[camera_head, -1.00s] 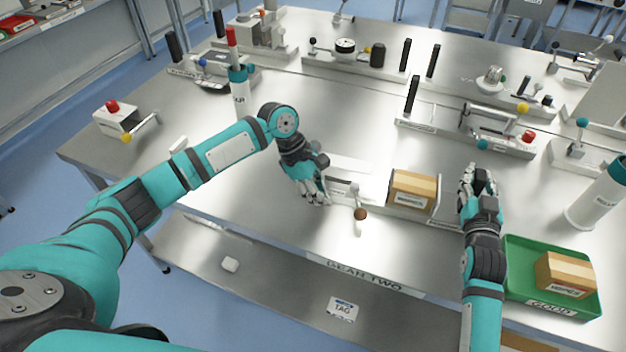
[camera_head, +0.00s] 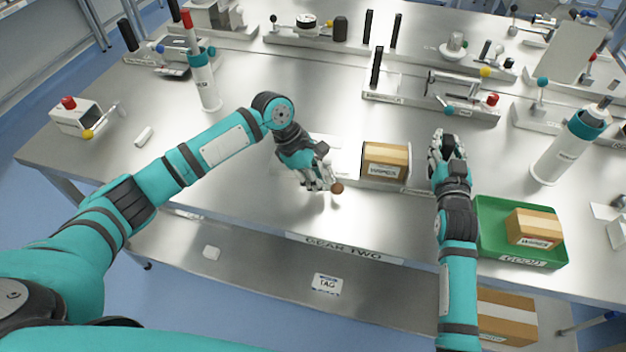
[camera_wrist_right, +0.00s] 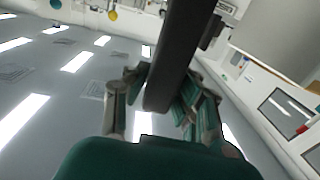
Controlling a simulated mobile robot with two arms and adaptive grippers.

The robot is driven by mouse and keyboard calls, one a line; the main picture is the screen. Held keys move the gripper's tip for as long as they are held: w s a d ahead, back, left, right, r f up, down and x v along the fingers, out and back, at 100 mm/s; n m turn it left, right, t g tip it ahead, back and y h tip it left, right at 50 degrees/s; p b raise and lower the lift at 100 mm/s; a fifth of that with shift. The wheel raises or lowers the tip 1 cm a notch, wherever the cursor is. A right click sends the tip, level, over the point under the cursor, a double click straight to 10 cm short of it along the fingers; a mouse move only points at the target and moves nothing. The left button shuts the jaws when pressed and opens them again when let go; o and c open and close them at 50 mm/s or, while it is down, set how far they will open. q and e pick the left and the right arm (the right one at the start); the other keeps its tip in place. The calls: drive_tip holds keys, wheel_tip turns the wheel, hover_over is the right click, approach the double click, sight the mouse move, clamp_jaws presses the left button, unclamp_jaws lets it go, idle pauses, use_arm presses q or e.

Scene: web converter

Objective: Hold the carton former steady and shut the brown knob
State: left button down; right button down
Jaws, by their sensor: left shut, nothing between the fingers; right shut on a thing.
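The carton former (camera_head: 347,163) lies on the bench in the head view, a low pale fixture with a brown carton (camera_head: 385,160) at its right part. Its brown knob (camera_head: 337,188) sticks out toward the front. My left gripper (camera_head: 325,181) is shut and empty, its fingertips right beside the knob; whether they touch it I cannot tell. The hand hides most of the knob's lever. My right gripper (camera_head: 447,148), right of the carton, is shut on a black upright handle. This handle (camera_wrist_right: 178,55) shows as a dark bar between the fingers in the right wrist view.
A green tray (camera_head: 490,212) with a carton stands right of my right arm. A teal-topped white canister (camera_head: 565,150) is further right. A fixture with black posts (camera_head: 376,68) stands behind the former.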

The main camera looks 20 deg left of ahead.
use_arm(q)
drive_tip(key=shift+d, duration=0.55)
use_arm(e)
drive_tip(key=shift+s+a+f, duration=0.1)
drive_tip(key=shift+f, duration=0.5)
use_arm(q)
drive_tip(key=shift+r, duration=0.1)
drive_tip(key=shift+s, duration=0.1)
drive_tip(key=a, duration=0.2)
drive_tip(key=a+f, duration=0.1)
drive_tip(key=shift+s+a, duration=0.3)
drive_tip(key=v, duration=1)
drive_tip(key=shift+s+a, duration=0.35)
drive_tip(key=shift+s, duration=0.05)
drive_tip(key=shift+r+p, duration=0.4)
drive_tip(key=shift+p, duration=0.05)
use_arm(e)
drive_tip(key=shift+r, duration=0.35)
drive_tip(key=c, duration=1.5)
unclamp_jaws()
use_arm(q)
drive_tip(key=shift+w, duration=0.15)
use_arm(e)
drive_tip(key=o, duration=0.5)
drive_tip(key=shift+w+r, duration=0.2)
drive_tip(key=shift+c, duration=0.2)
